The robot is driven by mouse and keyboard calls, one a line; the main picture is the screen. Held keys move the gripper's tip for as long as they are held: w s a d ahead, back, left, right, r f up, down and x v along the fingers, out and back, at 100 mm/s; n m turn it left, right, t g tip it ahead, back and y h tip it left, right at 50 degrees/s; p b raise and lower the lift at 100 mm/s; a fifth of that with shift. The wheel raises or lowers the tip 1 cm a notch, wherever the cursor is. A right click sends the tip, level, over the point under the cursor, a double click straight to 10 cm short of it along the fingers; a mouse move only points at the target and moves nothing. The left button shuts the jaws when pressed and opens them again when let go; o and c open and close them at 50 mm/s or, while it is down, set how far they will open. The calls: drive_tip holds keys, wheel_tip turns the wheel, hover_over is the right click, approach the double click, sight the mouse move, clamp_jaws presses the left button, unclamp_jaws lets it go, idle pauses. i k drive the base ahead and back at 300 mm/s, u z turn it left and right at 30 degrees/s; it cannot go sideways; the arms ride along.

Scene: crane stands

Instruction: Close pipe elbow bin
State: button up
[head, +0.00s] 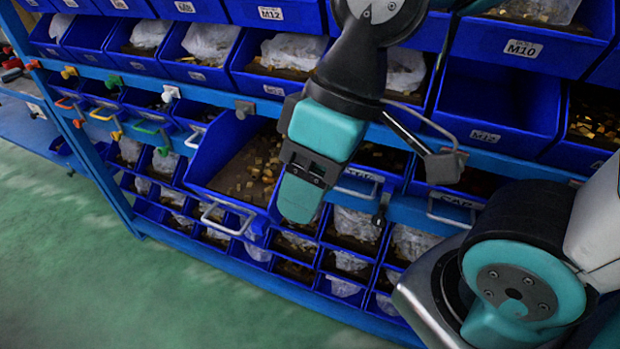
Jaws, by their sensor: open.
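A large blue bin (213,178) stands tilted out from the rack at the middle, further out than the bins beside it. It holds many small brass-coloured fittings (262,172), and a silver bar handle (226,219) is at its front lower edge. I cannot read a label on it, so I cannot confirm that it is the pipe elbow bin. My gripper (302,178), with teal and black parts, is in front of the bin's right side and hides part of it. It is open, and nothing shows between its fingers. Whether it touches the bin cannot be told.
The blue rack (225,262) holds rows of bins above and below. Closed bins with handles (452,208) stand to the right, and small bins with coloured handles (148,126) to the left. An M12 bin (271,52) is above. Green floor (80,270) is clear at lower left.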

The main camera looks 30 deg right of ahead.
sight(217, 172)
drive_tip(key=z, duration=0.35)
drive_tip(key=k, duration=1.1)
drive_tip(key=u, duration=1.35)
drive_tip(key=i, duration=0.5)
drive_tip(key=u, duration=0.05)
